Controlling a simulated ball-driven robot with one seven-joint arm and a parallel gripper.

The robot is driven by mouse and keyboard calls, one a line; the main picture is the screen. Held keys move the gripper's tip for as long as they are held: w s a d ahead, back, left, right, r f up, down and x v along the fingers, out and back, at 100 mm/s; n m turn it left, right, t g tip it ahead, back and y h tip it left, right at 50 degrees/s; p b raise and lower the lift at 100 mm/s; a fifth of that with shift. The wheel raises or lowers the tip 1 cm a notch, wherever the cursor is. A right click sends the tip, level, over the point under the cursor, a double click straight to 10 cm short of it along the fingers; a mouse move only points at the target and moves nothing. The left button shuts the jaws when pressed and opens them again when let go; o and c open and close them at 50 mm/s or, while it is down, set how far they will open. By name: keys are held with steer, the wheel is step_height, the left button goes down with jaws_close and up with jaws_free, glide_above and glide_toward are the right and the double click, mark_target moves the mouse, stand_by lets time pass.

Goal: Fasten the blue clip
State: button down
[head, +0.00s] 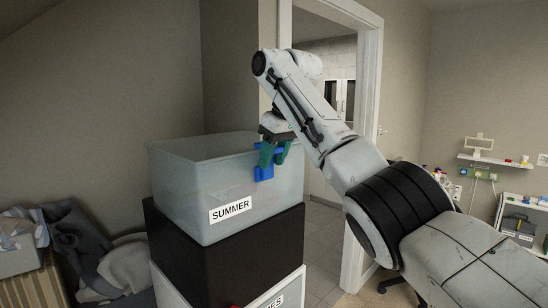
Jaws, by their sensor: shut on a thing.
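The blue clip (264,173) is at the right side of a translucent grey bin (180,190) labelled SUMMER, near the bin's upper rim. My gripper (272,156), with green fingers, points down and is shut on the blue clip. The fingers cover part of the clip, so I cannot tell whether it is fastened or loose. No lid shows on the bin's top.
The bin stands on a black box (220,260), above a white labelled box (285,290). Grey cloth (75,235) lies in a heap at the left. An open doorway (325,200) is behind the arm, and a small shelf (495,160) hangs at the right.

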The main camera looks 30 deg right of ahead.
steer(key=shift+w+r, duration=0.1)
steer(key=shift+r, duration=0.1)
steer(key=c, duration=0.7)
jaws_free()
steer(key=shift+f, duration=0.15)
steer(key=v, duration=1)
steer(key=shift+r, duration=0.4)
